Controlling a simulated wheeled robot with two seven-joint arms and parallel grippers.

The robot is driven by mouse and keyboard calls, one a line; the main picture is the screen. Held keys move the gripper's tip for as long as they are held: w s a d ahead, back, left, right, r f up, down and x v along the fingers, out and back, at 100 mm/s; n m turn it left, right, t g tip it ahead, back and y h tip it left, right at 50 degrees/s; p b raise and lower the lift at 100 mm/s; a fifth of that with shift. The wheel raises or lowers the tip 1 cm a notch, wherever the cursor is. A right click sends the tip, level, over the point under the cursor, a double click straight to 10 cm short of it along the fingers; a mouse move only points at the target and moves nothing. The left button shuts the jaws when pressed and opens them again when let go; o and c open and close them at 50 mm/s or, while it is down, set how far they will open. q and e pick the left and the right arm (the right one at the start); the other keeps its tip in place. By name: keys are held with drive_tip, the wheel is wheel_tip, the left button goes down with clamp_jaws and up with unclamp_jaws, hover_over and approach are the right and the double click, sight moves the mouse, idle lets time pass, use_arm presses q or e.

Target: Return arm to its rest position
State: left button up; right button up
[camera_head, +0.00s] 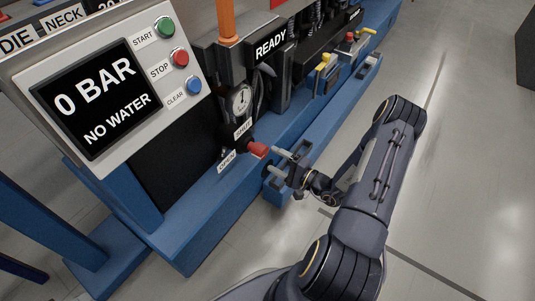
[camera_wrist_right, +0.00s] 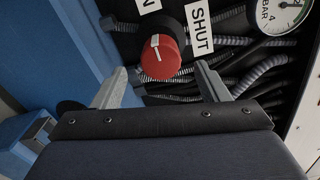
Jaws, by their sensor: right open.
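My right arm reaches in from the bottom right of the head view. My right gripper (camera_head: 274,161) is open and empty in front of the blue machine (camera_head: 205,215). A red knob (camera_head: 258,149) sticks out from the machine just beyond the fingertips, between labels for open and shut. In the right wrist view the red knob (camera_wrist_right: 160,57) with its white pointer line lies ahead of the gap between the two fingers (camera_wrist_right: 155,83). No contact with it shows. My left gripper is out of view.
A control panel (camera_head: 110,85) reads 0 BAR and NO WATER, with green, red and blue buttons. A pressure gauge (camera_head: 240,100) sits above the knob. Yellow-handled valves (camera_head: 326,62) stand further along the machine. The grey floor (camera_head: 465,170) to the right is clear.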

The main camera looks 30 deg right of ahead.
drive_tip(key=shift+s+d, duration=0.1)
drive_tip(key=shift+s, duration=0.2)
drive_tip(key=s+a+r+n+g+y, duration=0.3)
drive_tip(key=a+r+n+g, duration=0.3)
drive_tip(key=r, duration=0.3)
drive_tip(key=s+a+r+n+g+y, duration=0.3)
drive_tip(key=a+r+n+g+y, duration=0.15)
drive_tip(key=a+r, duration=0.5)
drive_tip(key=s+r+n+h, duration=0.2)
drive_tip(key=s+r+h, duration=0.1)
drive_tip(key=s+h, duration=0.3)
drive_tip(key=s+r+n+h, duration=0.2)
drive_tip(key=s+r+h, duration=0.15)
drive_tip(key=s, duration=0.55)
wheel_tip(320, 180, up, 32)
drive_tip(key=d+h+p, duration=0.1)
drive_tip(key=p, duration=3.2)
